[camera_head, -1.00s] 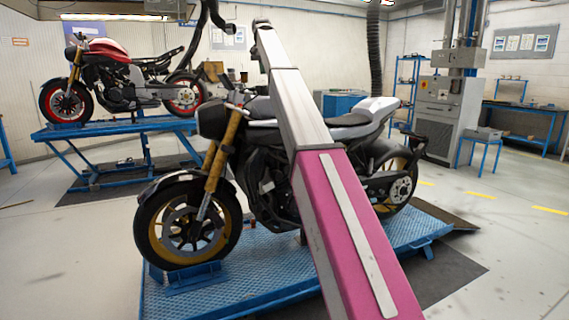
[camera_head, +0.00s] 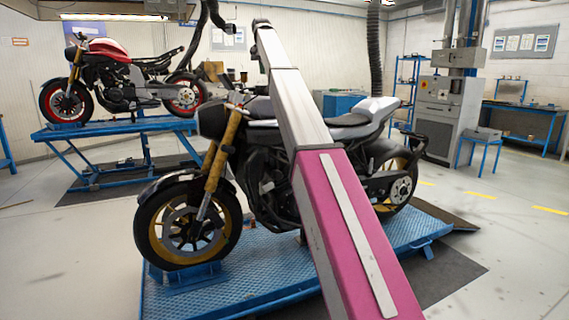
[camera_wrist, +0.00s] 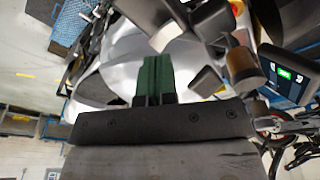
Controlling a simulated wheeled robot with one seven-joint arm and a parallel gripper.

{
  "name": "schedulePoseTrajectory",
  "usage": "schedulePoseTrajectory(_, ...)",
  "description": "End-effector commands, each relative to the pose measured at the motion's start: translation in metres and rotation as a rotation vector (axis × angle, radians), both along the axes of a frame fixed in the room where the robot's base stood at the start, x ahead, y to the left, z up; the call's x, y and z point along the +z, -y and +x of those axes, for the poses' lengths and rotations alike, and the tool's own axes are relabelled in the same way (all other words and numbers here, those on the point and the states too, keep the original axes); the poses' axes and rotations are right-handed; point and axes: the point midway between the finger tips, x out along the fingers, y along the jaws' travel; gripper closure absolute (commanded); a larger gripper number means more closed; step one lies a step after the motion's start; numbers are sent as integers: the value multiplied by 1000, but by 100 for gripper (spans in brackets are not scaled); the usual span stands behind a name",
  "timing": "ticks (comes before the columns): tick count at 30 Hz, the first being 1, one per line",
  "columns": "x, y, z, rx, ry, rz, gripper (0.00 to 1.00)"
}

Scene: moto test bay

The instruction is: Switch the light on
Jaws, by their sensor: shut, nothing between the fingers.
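The near motorcycle (camera_head: 272,175) stands on a low blue lift in the head view, partly hidden behind my pink and grey arm. Its dark headlight housing (camera_head: 212,120) is at the front left; I cannot tell whether it is lit. My gripper (camera_wrist: 153,75) shows in the wrist view with its green fingers together and empty. It is over the pale bodywork, close to black handlebar parts (camera_wrist: 210,25) at the upper right. A small dark display (camera_wrist: 288,82) with a green lit patch is at the right. I cannot make out a light switch.
A brownish cylindrical part (camera_wrist: 243,66) stands close to the right of my fingers. A red motorcycle (camera_head: 110,75) is on a raised blue lift (camera_head: 110,130) at the left. A grey cabinet (camera_head: 445,110) stands at the right. Floor is open at the right.

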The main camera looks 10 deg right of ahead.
Motion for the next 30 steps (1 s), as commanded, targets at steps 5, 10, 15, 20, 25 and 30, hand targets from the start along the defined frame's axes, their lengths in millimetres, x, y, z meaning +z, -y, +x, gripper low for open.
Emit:
schedulePoseTrajectory(5, -2, 0, 0, 0, 0, 0, 100)
schedulePoseTrajectory(10, -4, 0, 0, 0, 0, 0, 100)
schedulePoseTrajectory(15, -6, 0, 0, 0, 0, 0, 100)
schedulePoseTrajectory(20, -8, 0, 0, 0, 0, 0, 100)
schedulePoseTrajectory(25, -10, 0, 0, 0, 0, 0, 100)
schedulePoseTrajectory(30, -12, 0, 0, 0, 0, 0, 100)
